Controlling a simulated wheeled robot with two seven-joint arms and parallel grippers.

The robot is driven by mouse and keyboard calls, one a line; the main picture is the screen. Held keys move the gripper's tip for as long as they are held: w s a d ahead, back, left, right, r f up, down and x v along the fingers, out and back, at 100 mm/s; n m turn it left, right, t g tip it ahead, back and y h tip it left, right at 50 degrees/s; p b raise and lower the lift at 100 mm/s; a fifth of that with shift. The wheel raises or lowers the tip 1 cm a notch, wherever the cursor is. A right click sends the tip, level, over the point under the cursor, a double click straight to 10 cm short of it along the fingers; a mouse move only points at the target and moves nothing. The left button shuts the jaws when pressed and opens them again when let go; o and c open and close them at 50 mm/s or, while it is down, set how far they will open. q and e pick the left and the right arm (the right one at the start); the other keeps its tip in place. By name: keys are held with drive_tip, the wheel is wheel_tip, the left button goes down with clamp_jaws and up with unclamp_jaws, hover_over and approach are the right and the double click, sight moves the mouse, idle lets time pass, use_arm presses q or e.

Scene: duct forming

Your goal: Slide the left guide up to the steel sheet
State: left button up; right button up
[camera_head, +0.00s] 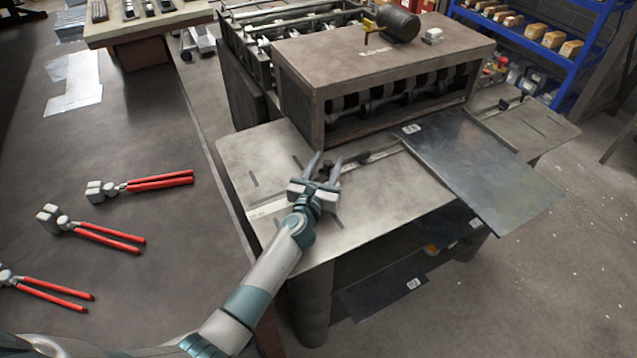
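The steel sheet (485,175) is a flat dark plate lying on the machine's table at the front opening, with its near right end overhanging the table edge. The left guide (383,153) is a thin dark bar with a black knob, left of the sheet. Its right end comes close to the sheet's left edge; I cannot tell whether they touch. My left gripper (325,164) is over the table at the guide's left end, with its two fingers apart. I cannot tell whether a finger touches the guide. My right gripper is not in view.
The forming machine (300,85) stands behind the table (255,155). A second guide (507,104) lies right of the sheet. Another dark sheet (385,287) is on a lower shelf. Red-handled pliers (160,182) lie on the bench at left. The table's left part is clear.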

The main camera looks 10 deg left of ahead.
use_arm(q)
drive_tip(key=s, duration=0.5)
drive_tip(key=s+b, duration=0.1)
drive_tip(key=s, duration=0.4)
drive_tip(key=s+a, duration=0.1)
drive_tip(key=s, duration=0.5)
drive_tip(key=shift+s+b, duration=0.1)
drive_tip(key=shift+b, duration=0.25)
drive_tip(key=shift+s, duration=0.45)
